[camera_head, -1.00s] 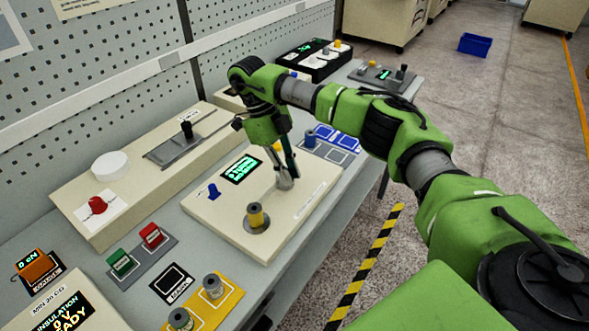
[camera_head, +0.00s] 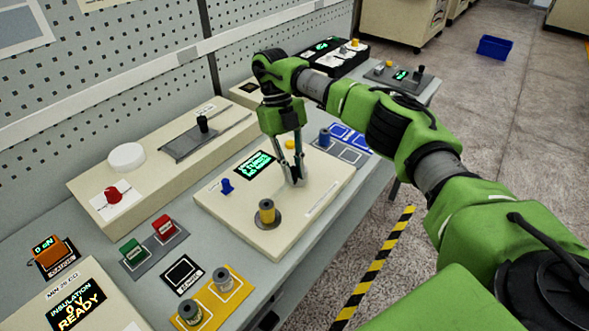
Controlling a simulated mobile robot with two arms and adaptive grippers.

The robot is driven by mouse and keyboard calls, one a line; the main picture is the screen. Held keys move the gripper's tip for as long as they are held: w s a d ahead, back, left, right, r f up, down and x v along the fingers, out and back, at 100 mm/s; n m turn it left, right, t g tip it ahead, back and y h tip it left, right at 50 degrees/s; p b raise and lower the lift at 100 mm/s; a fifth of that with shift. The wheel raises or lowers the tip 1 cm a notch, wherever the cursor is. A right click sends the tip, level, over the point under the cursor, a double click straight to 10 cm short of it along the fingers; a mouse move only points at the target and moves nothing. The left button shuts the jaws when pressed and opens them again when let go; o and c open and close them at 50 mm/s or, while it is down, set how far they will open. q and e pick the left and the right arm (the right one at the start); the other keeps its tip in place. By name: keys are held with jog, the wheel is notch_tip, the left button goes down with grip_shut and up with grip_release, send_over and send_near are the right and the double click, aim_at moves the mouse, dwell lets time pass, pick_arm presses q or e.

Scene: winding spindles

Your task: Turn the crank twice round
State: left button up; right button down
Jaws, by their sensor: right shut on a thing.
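A cream winding unit (camera_head: 318,215) lies on the grey bench with a lit display, a blue knob (camera_head: 227,186) and a yellow-wound spool (camera_head: 267,212) on a round grey base. My right gripper (camera_head: 296,178) points down over the far right part of this unit, with its fingers closed together low near the top face. The crank's handle is not clearly seen; the fingers hide what they hold. A small yellow round part (camera_head: 290,144) shows just behind the fingers. My left gripper is not in view.
A long cream box with a slider (camera_head: 202,124), red knob (camera_head: 113,195) and white disc (camera_head: 127,157) stands behind. A blue-marked mat (camera_head: 350,137) holds a blue spool (camera_head: 324,137). A yellow tray (camera_head: 209,311) with grey spools lies in front. A pegboard wall is behind.

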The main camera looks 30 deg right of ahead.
jog(key=c, duration=2)
grip_release()
jog(key=shift+o, duration=0.2)
jog(key=v, duration=0.7)
jog(key=shift+r, duration=0.3)
jog(key=shift+w, duration=0.15)
